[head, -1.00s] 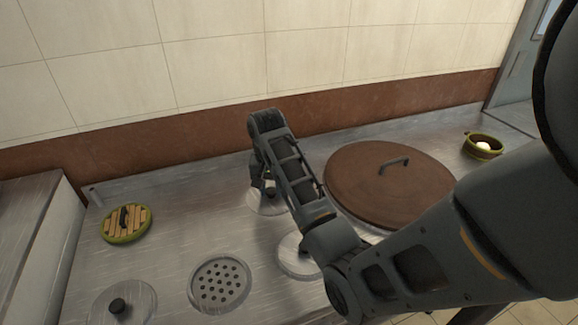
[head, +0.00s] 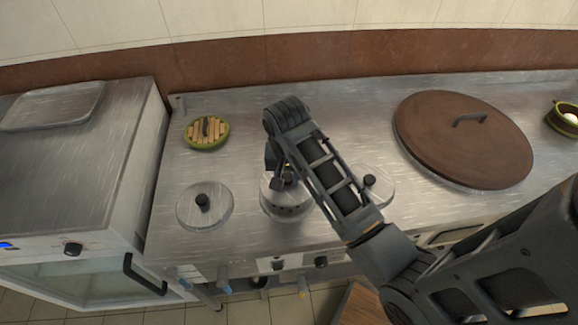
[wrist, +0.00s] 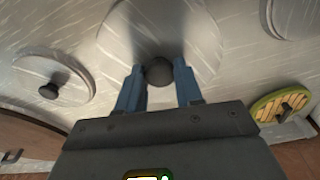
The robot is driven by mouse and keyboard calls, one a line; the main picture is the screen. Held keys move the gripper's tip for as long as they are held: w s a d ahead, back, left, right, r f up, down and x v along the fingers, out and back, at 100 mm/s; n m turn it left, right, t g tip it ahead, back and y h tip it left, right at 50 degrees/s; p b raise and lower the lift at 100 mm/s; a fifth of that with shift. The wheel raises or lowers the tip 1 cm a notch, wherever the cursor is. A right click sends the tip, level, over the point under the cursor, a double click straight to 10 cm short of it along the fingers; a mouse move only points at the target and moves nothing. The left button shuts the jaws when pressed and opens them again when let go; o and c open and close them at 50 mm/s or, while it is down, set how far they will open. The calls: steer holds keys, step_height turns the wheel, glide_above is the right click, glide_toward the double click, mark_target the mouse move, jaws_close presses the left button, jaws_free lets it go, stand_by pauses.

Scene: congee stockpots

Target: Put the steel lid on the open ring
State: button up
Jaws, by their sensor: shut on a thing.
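The steel lid (wrist: 125,38) is a round brushed disc with a black knob (wrist: 158,71). My gripper (wrist: 159,82) is shut on that knob, one blue finger on each side. In the head view my gripper (head: 284,181) holds the lid (head: 268,185) over the open ring (head: 289,210), a round plate with small holes. Some holes show at the front, below the lid's near edge. My wrist hides much of the lid there. A gap or contact between lid and ring cannot be told.
Other knobbed steel lids lie to the left (head: 215,219) and right (head: 382,197) of the ring. A large brown lid (head: 460,145) and a bowl with a white item (head: 563,117) are at right. The back-middle counter is clear.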

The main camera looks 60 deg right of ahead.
mark_target(288, 186)
steer(key=shift+f, duration=2.05)
steer(key=shift+f+b, duration=0.3)
steer(key=shift+f, duration=0.3)
steer(key=o, duration=0.8)
steer(key=shift+r, duration=0.15)
steer(key=shift+s+a+r+p, duration=0.1)
steer(key=shift+a+r, duration=0.1)
steer(key=shift+r, duration=1.6)
steer(key=shift+s+a+r+p, duration=0.1)
steer(key=shift+s+a+r, duration=0.1)
steer(key=shift+r, duration=1.55)
steer(key=shift+s+a+r+p, duration=0.1)
steer(key=shift+a+r, duration=0.1)
steer(key=shift+r, duration=1.6)
